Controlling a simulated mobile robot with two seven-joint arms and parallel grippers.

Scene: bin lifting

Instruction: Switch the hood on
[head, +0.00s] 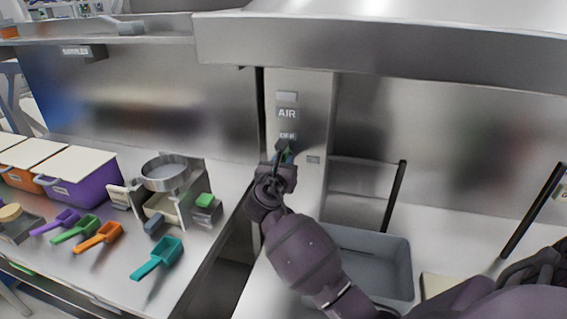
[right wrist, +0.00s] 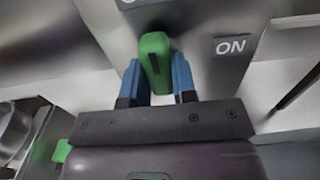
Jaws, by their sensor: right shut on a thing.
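The hood switch is a green knob (right wrist: 155,62) on a steel panel, with a grey ON label (right wrist: 231,48) to its right in the right wrist view. A second label above the knob is cut off. My right gripper (right wrist: 160,78) has its blue fingers on either side of the knob and is shut on it. The knob's slot stands nearly upright in this view. In the head view my right gripper (head: 283,160) is at the panel (head: 300,100), below the AIR and OFF labels, and hides most of the knob. My left gripper is not in view.
The steel hood (head: 380,45) overhangs the panel. A grey bin (head: 375,262) stands on the counter at right, by a dark upright handle (head: 396,195). The left counter holds purple (head: 85,178) and orange bins, several coloured scoops, and a round sieve (head: 165,172).

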